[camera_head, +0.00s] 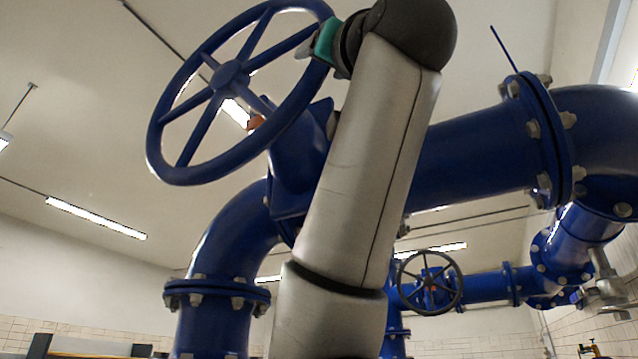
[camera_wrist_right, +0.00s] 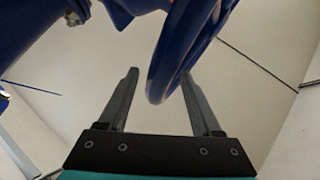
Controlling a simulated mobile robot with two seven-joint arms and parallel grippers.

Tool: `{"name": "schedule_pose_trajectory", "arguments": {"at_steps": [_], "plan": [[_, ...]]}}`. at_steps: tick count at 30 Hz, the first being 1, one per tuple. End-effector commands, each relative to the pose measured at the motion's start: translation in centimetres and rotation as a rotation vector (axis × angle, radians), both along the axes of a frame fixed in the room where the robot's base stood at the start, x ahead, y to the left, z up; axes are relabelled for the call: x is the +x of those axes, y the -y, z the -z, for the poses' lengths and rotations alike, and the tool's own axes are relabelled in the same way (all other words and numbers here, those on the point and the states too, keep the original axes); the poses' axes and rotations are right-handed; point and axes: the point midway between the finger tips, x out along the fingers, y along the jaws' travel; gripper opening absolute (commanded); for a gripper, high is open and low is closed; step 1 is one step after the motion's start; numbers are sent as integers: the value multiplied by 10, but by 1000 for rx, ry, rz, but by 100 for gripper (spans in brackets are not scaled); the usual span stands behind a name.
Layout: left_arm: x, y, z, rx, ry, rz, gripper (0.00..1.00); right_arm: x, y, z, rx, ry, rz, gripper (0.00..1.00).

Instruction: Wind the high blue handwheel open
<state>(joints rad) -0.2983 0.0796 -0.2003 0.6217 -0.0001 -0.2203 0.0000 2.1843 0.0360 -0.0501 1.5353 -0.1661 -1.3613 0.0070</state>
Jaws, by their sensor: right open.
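The high blue handwheel (camera_head: 229,76) is large, spoked and tilted, at the upper left of the head view. My right gripper (camera_head: 312,46) is at the right side of its rim, with its teal body showing and its fingers mostly hidden. In the right wrist view the blue rim (camera_wrist_right: 170,62) passes between the two grey fingers of my right gripper (camera_wrist_right: 160,74). The fingers are apart, and the rim lies nearer the right-hand finger; I cannot tell whether they touch. My left gripper is not in view.
A thick blue flanged pipe (camera_head: 475,155) runs behind my right arm and bends down at the right. A smaller dark handwheel (camera_head: 429,283) sits lower, farther back. Ceiling lamps (camera_head: 96,218) hang beyond. The space left of the high wheel looks clear.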

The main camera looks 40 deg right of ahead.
Motion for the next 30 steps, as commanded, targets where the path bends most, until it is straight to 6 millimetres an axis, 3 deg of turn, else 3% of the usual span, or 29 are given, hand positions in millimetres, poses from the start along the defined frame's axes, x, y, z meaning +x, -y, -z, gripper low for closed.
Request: {"name": "schedule_pose_trajectory", "arguments": {"at_steps": [5, 23, 30], "plan": [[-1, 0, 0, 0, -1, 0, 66, 0, 0, 0, 0, 1, 0, 66], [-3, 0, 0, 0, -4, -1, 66, 0, 0, 0, 0, 0, 0, 0], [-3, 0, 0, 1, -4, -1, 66, 0, 0, 0, 0, 1, 0, 0]]}}
